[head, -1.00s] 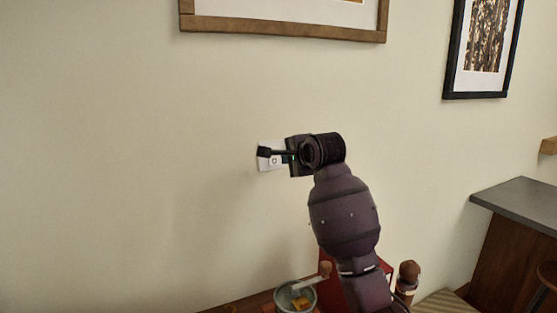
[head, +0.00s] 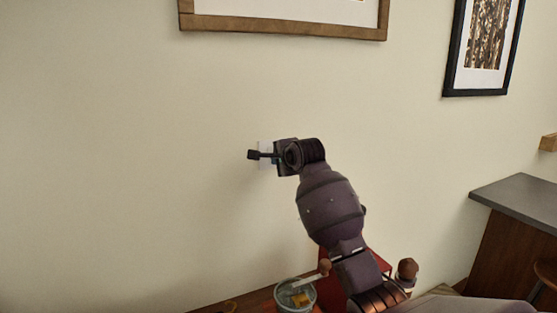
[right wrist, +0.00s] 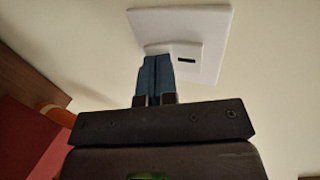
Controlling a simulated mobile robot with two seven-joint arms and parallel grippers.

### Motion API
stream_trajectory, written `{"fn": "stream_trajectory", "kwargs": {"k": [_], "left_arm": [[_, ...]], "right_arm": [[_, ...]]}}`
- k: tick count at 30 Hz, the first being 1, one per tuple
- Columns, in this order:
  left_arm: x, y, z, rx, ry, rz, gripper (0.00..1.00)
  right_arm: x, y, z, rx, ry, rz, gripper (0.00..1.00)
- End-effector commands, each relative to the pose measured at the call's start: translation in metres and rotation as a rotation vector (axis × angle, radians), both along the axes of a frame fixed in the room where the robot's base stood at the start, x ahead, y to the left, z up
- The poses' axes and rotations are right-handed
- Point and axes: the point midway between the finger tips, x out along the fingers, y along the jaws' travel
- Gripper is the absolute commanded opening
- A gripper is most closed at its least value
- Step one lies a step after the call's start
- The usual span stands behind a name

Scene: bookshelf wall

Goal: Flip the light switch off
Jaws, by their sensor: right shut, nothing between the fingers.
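The light switch (right wrist: 212,32) is a white square plate on the wall with a raised rocker and a small dark slot. In the head view, my right gripper mostly covers the switch plate (head: 265,147). My right gripper (head: 253,155) points left across it. In the right wrist view, the blue-padded fingers (right wrist: 155,60) are shut together and empty. Their tips overlap the lower left edge of the rocker. I cannot tell whether they touch it. My left gripper is not in view.
A wooden picture frame (head: 285,27) hangs above the switch and a black frame (head: 452,50) at upper right. Below my right arm are a pot (head: 281,297), a red object (head: 378,262) and a brown-topped object (head: 407,268). A dark counter (head: 520,203) stands right. The wall at left is bare.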

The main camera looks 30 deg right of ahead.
Motion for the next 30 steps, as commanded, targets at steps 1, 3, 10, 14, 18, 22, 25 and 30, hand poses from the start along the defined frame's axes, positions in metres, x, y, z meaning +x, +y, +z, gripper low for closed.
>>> {"fn": "stream_trajectory", "kwargs": {"k": [1, 3, 10, 14, 18, 22, 25, 30], "left_arm": [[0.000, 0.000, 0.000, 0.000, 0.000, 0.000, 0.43], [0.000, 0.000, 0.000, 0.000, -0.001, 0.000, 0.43], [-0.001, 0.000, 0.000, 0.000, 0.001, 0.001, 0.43], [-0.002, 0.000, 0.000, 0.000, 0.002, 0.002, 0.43], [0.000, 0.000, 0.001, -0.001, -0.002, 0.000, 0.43], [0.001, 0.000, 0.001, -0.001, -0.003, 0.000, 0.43], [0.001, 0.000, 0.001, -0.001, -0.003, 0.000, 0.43], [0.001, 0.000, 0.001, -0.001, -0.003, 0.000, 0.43]], "right_arm": [[0.000, 0.000, 0.000, 0.000, -0.001, 0.000, 0.00], [0.002, 0.000, 0.000, 0.001, -0.007, 0.001, 0.00], [0.006, -0.001, 0.000, 0.000, -0.023, 0.001, 0.00], [0.006, -0.001, 0.001, 0.000, -0.022, 0.001, 0.00], [0.006, -0.001, 0.005, 0.000, -0.023, 0.001, 0.00], [0.006, -0.001, 0.011, -0.001, -0.024, 0.002, 0.00], [0.006, -0.001, 0.015, -0.001, -0.024, 0.002, 0.00], [0.006, -0.001, 0.017, -0.001, -0.023, 0.002, 0.00]]}}
